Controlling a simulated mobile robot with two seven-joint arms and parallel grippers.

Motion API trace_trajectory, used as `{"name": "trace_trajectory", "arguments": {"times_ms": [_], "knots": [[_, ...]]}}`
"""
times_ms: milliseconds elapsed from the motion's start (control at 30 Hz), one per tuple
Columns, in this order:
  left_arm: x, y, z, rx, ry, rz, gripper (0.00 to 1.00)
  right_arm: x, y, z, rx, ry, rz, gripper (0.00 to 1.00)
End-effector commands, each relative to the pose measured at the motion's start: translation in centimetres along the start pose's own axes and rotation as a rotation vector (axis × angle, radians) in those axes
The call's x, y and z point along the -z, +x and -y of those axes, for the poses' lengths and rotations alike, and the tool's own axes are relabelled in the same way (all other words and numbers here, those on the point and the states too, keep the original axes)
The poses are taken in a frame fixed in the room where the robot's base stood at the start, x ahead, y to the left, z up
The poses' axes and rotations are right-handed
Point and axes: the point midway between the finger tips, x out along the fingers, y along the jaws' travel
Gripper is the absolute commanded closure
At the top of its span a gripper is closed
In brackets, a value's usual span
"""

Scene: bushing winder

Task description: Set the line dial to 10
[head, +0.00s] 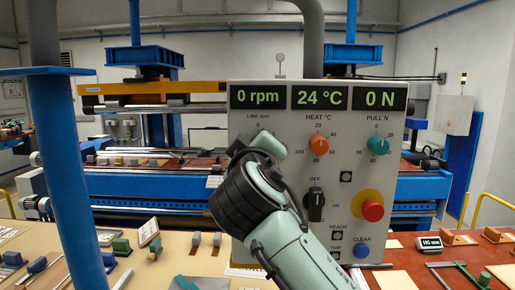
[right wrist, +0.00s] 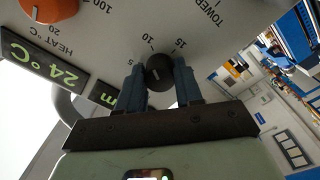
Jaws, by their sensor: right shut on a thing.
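The line dial (right wrist: 158,72) is a black round knob with a short white mark on its face. In the right wrist view it sits between the two blue fingers of my right gripper (right wrist: 160,84), which are shut on it. Scale numbers 10 and 15 show on the panel beyond the knob; which number the mark points to I cannot tell. In the head view my right arm (head: 265,195) hides the dial below the LINE rpm label. The line display (head: 258,97) reads 0 rpm. My left gripper is not in view.
The control panel (head: 335,240) also carries an orange heat knob (head: 319,145), a teal pull knob (head: 379,146), a black OFF switch (head: 315,204), a red stop button (head: 373,211) and a blue clear button (head: 361,251). A blue post (head: 65,170) stands at left.

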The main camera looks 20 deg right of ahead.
Motion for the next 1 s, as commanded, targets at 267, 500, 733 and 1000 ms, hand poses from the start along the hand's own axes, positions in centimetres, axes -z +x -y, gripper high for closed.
{"name": "trace_trajectory", "arguments": {"times_ms": [267,500,733,1000], "knots": [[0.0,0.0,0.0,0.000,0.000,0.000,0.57,-0.1,0.0,-0.1,-0.002,-0.001,0.001,0.39],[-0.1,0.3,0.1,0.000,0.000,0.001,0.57,0.0,-0.6,0.1,0.001,0.000,-0.002,0.39],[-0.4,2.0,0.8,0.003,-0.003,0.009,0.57,-0.1,-4.8,0.2,0.005,0.001,-0.005,0.39],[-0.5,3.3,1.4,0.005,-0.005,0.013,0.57,-0.1,-10.5,0.1,0.001,0.000,-0.003,0.39]]}}
